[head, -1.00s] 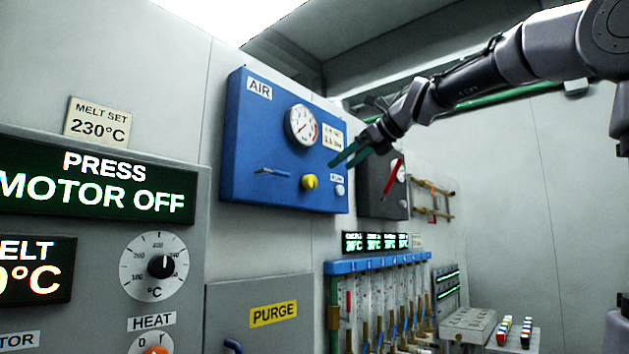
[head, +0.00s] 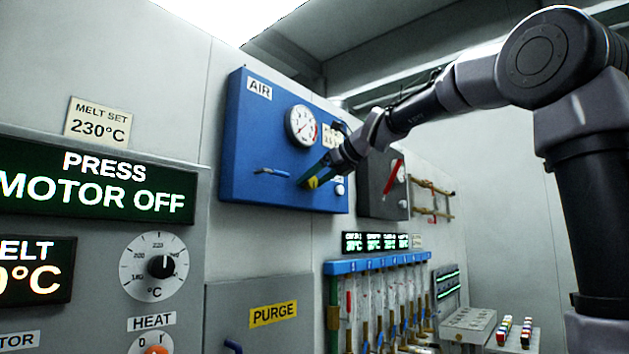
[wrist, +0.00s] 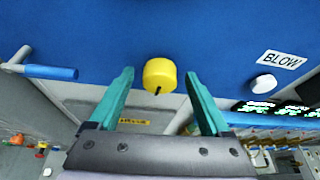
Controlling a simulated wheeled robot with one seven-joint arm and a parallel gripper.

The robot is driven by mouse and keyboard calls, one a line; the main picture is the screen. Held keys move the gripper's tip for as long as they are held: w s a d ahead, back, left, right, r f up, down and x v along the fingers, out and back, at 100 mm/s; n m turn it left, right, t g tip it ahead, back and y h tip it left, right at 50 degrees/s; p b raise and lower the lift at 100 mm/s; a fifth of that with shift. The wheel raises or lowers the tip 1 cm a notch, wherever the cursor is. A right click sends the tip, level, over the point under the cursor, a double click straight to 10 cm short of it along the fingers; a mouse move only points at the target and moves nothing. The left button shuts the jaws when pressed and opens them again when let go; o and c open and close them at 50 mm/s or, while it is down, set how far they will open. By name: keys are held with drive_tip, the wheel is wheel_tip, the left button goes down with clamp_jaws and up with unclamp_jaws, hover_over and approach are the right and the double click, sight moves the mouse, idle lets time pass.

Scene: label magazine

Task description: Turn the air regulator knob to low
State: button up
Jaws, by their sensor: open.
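The yellow regulator knob (head: 313,183) is on the lower part of the blue AIR panel (head: 240,150), below the round pressure gauge (head: 301,125). In the wrist view the knob (wrist: 159,74) shows a short dark mark on its lower side. My gripper (head: 312,173) is at the panel by the knob and hides part of it in the head view. In the wrist view its two green fingers (wrist: 160,80) are spread, one on each side of the knob, with a gap on both sides. It holds nothing.
A blue-handled lever (wrist: 50,72) sticks out left of the knob. A white BLOW button (wrist: 263,84) is to its right. A dark box with a red lever (head: 392,173) hangs right of the panel. Flow tubes (head: 385,295) stand below.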

clamp_jaws()
idle(0.3)
